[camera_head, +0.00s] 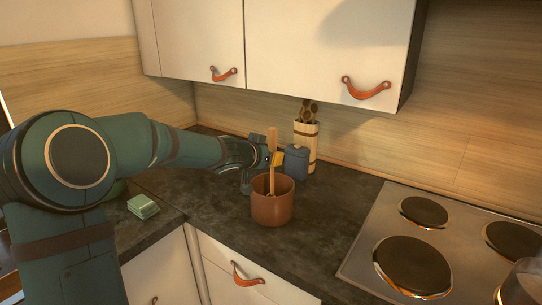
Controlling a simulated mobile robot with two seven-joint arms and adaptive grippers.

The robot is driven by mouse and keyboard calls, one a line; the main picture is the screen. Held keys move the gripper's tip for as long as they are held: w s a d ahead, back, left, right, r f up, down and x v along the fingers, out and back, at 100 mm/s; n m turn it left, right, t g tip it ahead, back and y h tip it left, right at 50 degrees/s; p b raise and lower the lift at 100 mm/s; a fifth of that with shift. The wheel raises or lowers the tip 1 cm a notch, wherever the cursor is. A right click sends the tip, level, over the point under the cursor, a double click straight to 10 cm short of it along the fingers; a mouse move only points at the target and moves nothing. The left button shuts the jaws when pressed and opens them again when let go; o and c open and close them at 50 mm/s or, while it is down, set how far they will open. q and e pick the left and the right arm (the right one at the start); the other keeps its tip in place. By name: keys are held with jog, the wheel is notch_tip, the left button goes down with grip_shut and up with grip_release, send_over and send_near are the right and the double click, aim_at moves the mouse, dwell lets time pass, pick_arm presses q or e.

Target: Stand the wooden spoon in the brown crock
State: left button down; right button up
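The brown crock (272,208) stands upright on the dark counter, left of the hob. The wooden spoon (271,150) is upright and tilts slightly, its lower end inside the crock's mouth and its upper part well above the rim. My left gripper (264,165) reaches in from the left at the spoon, just above and behind the crock's rim. Whether its fingers touch or close on the spoon is too small to tell. My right gripper is not in view.
A blue-grey canister (296,162) stands close behind the crock. A light utensil holder (305,146) with dark utensils is by the wall. A green block (143,206) lies left. Cabinets hang above.

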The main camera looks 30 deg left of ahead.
pick_arm(q)
jog(key=shift+f, duration=0.2)
jog(key=c, duration=0.9)
grip_release()
jog(key=shift+c, duration=0.2)
jog(key=shift+s, duration=0.1)
jog(key=d+v, duration=0.1)
jog(key=v, duration=1)
jog(key=shift+s+a+r, duration=0.2)
jog(key=shift+s+a, duration=0.15)
jog(key=shift+a, duration=0.15)
jog(key=shift+r, duration=0.1)
jog(key=shift+r+p, duration=1.45)
jog(key=shift+p, duration=0.7)
